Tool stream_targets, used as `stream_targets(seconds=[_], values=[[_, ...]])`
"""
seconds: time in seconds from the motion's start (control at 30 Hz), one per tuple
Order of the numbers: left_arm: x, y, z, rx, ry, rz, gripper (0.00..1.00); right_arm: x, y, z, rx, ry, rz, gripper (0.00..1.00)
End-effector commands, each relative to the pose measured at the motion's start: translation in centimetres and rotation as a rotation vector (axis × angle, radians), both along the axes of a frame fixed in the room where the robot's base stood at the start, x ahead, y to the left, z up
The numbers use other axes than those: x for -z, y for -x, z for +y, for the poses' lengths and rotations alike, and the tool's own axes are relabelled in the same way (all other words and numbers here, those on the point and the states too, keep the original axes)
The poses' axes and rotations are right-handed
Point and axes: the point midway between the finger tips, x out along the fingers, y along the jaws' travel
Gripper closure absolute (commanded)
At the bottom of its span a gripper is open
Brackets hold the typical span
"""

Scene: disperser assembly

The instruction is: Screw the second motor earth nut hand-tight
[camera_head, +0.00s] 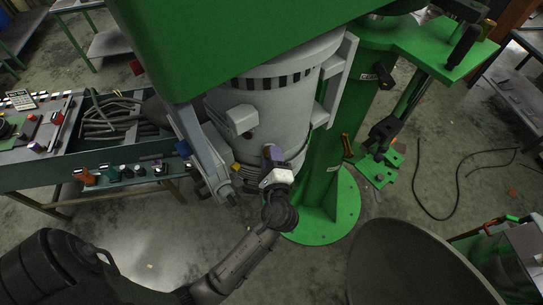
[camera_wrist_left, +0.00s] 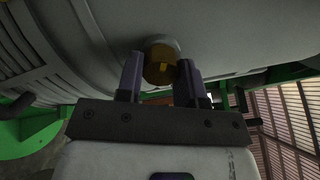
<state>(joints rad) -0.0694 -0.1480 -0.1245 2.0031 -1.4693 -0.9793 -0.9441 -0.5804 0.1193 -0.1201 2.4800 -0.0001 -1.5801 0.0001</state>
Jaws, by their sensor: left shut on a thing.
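The grey motor (camera_head: 285,110) hangs under the green housing in the head view. Its underside fills the top of the left wrist view (camera_wrist_left: 225,35). A brass-coloured motor earth nut (camera_wrist_left: 160,65) sits against a round boss on the motor. My left gripper (camera_head: 272,154) reaches up to the motor's lower side. In the left wrist view its two purple-grey fingers (camera_wrist_left: 162,78) stand on either side of the nut, shut on it. In the head view the gripper hides the nut. My right gripper is not in view.
The green column (camera_head: 325,150) stands right of the motor on a round base. A grey bracket (camera_head: 200,150) is close to the left of my gripper. A green bench (camera_head: 85,180) with tools and hoses is at the left. A cable (camera_head: 430,210) lies on the floor.

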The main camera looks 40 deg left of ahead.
Motion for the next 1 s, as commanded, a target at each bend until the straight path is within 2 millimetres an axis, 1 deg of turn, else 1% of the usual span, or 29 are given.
stream_targets(seconds=[0.3, 0.33, 0.6, 0.87, 1.0], values=[[-0.05, -0.01, -0.05, 0.000, -0.003, 0.002, 0.89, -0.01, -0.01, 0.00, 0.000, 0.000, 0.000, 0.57], [-0.04, -0.02, -0.05, 0.001, -0.002, 0.001, 0.65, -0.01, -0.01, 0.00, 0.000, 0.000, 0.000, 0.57], [-0.01, 0.00, -0.03, 0.000, -0.001, 0.000, 0.40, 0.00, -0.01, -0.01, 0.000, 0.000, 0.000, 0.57], [0.00, -0.01, -0.01, 0.000, 0.003, -0.004, 0.40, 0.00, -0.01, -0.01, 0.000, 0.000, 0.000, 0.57], [-0.02, -0.02, -0.02, 0.000, 0.037, -0.046, 0.40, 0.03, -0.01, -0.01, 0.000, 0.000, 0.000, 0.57]])
